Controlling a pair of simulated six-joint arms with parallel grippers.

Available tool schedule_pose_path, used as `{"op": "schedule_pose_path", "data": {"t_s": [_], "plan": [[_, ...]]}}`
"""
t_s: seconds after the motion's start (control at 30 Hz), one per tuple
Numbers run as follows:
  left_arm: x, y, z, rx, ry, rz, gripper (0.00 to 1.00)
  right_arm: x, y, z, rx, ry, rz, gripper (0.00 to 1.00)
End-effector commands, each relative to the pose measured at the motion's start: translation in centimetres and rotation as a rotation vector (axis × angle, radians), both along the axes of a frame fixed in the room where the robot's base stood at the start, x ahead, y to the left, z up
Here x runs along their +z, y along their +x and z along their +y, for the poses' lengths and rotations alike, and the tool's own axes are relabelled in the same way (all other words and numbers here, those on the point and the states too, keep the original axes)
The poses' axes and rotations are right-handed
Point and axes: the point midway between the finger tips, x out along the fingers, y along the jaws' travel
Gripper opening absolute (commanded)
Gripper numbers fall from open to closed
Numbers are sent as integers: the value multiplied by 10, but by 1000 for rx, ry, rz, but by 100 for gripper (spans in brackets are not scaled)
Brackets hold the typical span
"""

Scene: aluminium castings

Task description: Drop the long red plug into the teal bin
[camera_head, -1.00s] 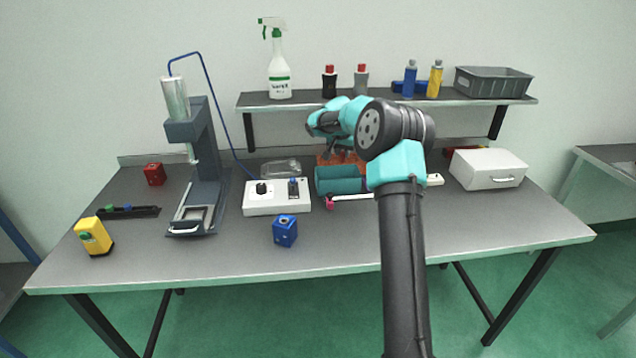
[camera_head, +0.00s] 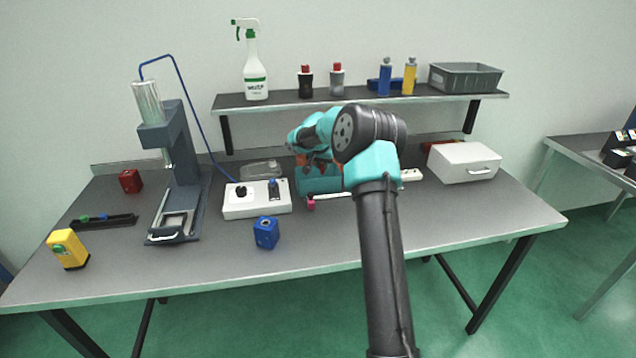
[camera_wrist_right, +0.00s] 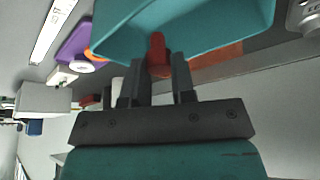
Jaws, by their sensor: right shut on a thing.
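The long red plug (camera_wrist_right: 157,52) is between the fingers of my right gripper (camera_wrist_right: 160,75) in the right wrist view, its free end pointing towards the teal bin (camera_wrist_right: 205,28). The plug overlaps the bin's opening in that view; its exact height over the bin is unclear. In the head view the teal bin (camera_head: 316,184) stands on the table behind my right forearm, partly hidden. My right gripper (camera_head: 318,164) is just above it there, small and mostly hidden by the wrist. My left gripper is out of view.
A white control box (camera_head: 256,199), a blue block (camera_head: 266,232) and a dark press (camera_head: 178,170) stand left of the bin. A white case (camera_head: 464,163) is at the right. A shelf (camera_head: 360,100) with bottles runs behind. The table's front middle is clear.

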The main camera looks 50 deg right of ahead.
Motion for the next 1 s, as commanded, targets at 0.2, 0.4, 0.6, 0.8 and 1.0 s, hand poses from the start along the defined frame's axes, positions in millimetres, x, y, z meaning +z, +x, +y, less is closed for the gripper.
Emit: {"op": "schedule_pose_path", "data": {"t_s": [0.2,0.4,0.6,0.8,1.0], "plan": [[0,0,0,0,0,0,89,-7,0,0,0,2,1,0],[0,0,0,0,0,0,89,-7,0,0,0,1,0,0],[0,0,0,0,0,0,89,-7,0,0,0,1,0,43],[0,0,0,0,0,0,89,-7,0,0,0,1,0,54],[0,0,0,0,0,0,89,-5,0,1,0,1,0,54]]}}
